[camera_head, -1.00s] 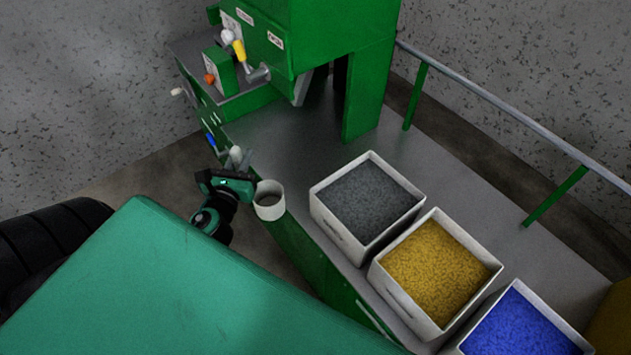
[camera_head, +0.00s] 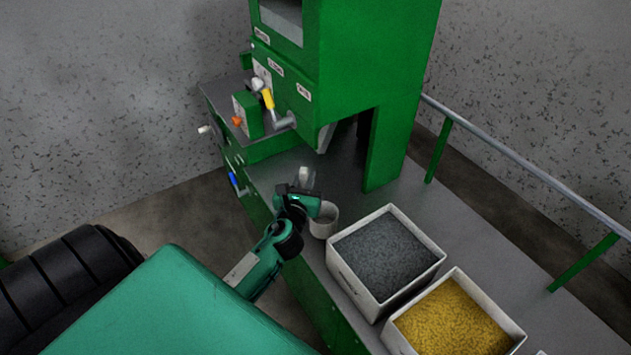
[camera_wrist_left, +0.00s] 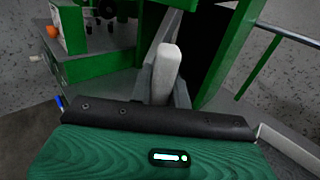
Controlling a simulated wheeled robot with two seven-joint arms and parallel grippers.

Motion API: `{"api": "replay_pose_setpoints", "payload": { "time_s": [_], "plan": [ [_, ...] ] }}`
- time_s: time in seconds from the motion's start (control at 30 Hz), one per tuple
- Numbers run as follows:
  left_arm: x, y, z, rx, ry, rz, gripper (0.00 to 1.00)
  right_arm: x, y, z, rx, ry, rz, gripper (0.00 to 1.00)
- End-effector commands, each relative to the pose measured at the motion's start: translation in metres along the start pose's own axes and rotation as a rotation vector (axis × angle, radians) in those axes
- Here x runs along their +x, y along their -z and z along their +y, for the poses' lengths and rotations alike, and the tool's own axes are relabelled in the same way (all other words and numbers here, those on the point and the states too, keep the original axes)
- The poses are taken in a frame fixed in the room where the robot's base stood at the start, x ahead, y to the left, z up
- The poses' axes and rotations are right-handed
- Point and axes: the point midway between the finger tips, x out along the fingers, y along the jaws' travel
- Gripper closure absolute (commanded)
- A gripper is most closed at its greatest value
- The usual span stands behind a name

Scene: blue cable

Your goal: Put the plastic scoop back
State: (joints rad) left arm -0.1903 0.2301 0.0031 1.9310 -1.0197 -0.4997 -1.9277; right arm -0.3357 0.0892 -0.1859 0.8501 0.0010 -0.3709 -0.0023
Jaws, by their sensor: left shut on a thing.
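The plastic scoop has a pale round cup (camera_head: 324,224) and a pale handle (camera_head: 307,177). My left gripper (camera_head: 306,196) is shut on the scoop's handle, and the handle's end sticks up past the fingers. The cup hangs open side up over the bench's front part, close to the left corner of the grey-filled bin. I cannot tell whether it touches the bench. In the left wrist view the pale handle (camera_wrist_left: 166,72) stands between the two grey fingers (camera_wrist_left: 163,92); the cup is hidden there. My right gripper is not in view.
A white bin of grey granules (camera_head: 388,253) and one of yellow granules (camera_head: 460,322) stand on the grey bench (camera_head: 480,240). A green machine (camera_head: 385,60) with a yellow-handled lever (camera_head: 265,95) rises behind. A rail (camera_head: 520,160) runs along the far right.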

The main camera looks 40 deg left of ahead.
Motion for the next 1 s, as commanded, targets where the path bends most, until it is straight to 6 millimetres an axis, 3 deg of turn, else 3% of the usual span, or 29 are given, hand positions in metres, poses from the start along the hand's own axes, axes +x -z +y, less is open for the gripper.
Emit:
{"api": "replay_pose_setpoints", "payload": {
  "time_s": [0.23,0.5,0.7,0.93,0.97,1.0],
  "plan": [
    [0.022,-0.001,-0.022,0.000,0.001,-0.001,1.00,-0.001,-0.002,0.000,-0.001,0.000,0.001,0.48],
    [0.023,0.033,-0.023,-0.002,-0.001,0.001,1.00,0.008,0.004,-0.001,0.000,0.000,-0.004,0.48],
    [0.023,0.035,-0.022,0.001,0.000,-0.001,1.00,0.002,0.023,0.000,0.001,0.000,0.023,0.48],
    [0.023,0.039,-0.022,0.001,0.000,0.000,1.00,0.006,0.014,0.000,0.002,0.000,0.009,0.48],
    [0.023,0.039,-0.022,0.001,0.000,0.000,0.80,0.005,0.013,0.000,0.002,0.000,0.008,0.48],
    [0.023,0.038,-0.022,0.001,0.000,0.000,0.72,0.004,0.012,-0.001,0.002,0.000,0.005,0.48]
  ]
}}
